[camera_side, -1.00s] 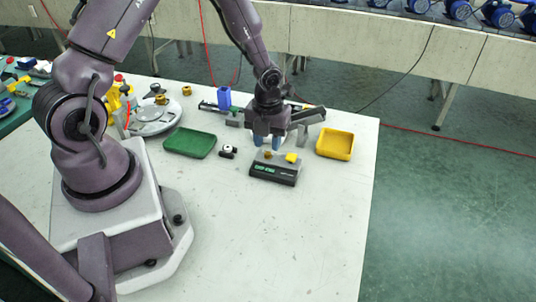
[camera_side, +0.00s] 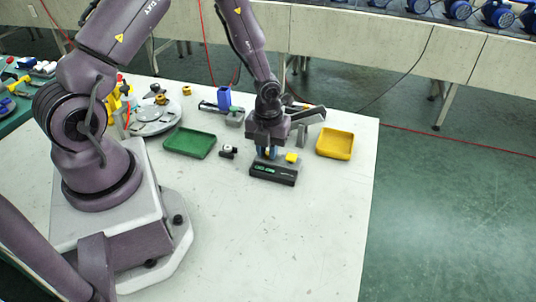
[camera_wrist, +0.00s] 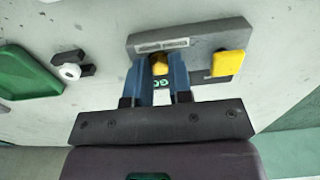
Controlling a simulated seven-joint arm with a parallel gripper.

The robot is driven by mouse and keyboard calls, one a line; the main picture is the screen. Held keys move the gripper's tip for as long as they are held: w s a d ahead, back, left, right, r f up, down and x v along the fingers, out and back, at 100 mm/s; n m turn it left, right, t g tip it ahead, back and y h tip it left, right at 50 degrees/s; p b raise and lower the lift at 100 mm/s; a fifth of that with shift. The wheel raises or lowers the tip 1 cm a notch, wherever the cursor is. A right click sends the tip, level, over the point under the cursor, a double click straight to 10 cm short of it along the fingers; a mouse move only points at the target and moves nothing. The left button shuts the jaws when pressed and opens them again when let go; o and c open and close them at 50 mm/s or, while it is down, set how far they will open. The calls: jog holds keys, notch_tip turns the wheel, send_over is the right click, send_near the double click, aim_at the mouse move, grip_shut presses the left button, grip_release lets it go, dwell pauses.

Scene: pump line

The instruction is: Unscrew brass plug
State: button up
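The brass plug (camera_wrist: 160,64) sits on the dark grey device with a lit green display, a pump-line unit (camera_side: 275,177). In the wrist view the device (camera_wrist: 205,38) lies under my fingers. My gripper (camera_side: 267,152) points straight down over the device. In the wrist view its blue fingers (camera_wrist: 159,68) stand on both sides of the plug, which fills the gap between their tips, so they look shut on it. The plug is partly hidden by the fingers in the side view. A yellow block (camera_side: 292,157) is on the device to the right of the plug.
A green tray (camera_side: 190,142) lies left of the device and a yellow tray (camera_side: 334,143) right. A small black-and-white part (camera_side: 228,151) lies between green tray and device. A blue holder (camera_side: 224,98) and grey fixtures (camera_side: 302,135) stand behind. The table front is clear.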

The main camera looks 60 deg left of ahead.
jog(key=shift+c, duration=0.2)
jog(key=n, duration=0.4)
jog(key=shift+n, duration=1.5)
jog(key=shift+n, duration=0.6)
jog(key=n, duration=0.4)
jog(key=shift+n, duration=0.9)
